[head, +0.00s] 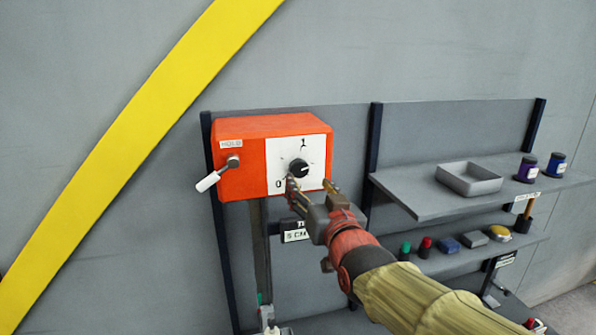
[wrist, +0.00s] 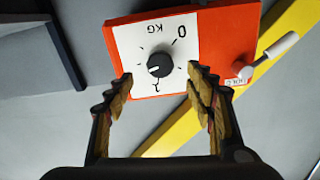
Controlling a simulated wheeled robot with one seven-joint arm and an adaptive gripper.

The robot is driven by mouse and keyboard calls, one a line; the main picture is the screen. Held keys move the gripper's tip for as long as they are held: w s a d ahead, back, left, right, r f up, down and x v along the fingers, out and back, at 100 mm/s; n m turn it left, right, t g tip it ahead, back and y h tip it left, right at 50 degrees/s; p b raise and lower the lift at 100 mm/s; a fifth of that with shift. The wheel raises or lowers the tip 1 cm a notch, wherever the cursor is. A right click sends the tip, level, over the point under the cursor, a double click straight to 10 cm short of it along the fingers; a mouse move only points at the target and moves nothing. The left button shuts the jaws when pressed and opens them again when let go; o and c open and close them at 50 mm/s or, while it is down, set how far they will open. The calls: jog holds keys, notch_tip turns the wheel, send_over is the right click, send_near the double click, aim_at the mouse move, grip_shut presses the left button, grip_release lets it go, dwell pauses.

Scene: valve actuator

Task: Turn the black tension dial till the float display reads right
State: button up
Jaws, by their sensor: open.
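The black tension dial (head: 299,168) sits on the white face plate of an orange box (head: 228,181). The plate has 0 and 1 marks; the wrist view shows KG on it too. In the wrist view the dial (wrist: 160,64) lies beyond and between my fingertips, with a pale pointer line on it. My gripper (head: 311,186) is open just below and in front of the dial; its fingertips (wrist: 158,85) stand either side, apart from the dial as far as I can tell. A label (head: 296,232) below the box is partly hidden by my gripper. I cannot make out a float display reading.
A lever with a white handle (head: 207,181) sticks out of the box's left side. Shelves at right hold a grey tray (head: 468,178), jars (head: 527,168) and several small coloured items. A yellow stripe (head: 130,145) crosses the wall at left.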

aim_at(300, 172)
jog(key=p+x, duration=0.2)
jog(key=x, duration=0.5)
jog(key=shift+w+a+p, duration=0.1)
jog(key=shift+w+p, duration=0.25)
jog(key=shift+w, duration=0.05)
jog(key=shift+c, duration=1.1)
jog(key=c, duration=1)
jog(key=shift+b, duration=0.5)
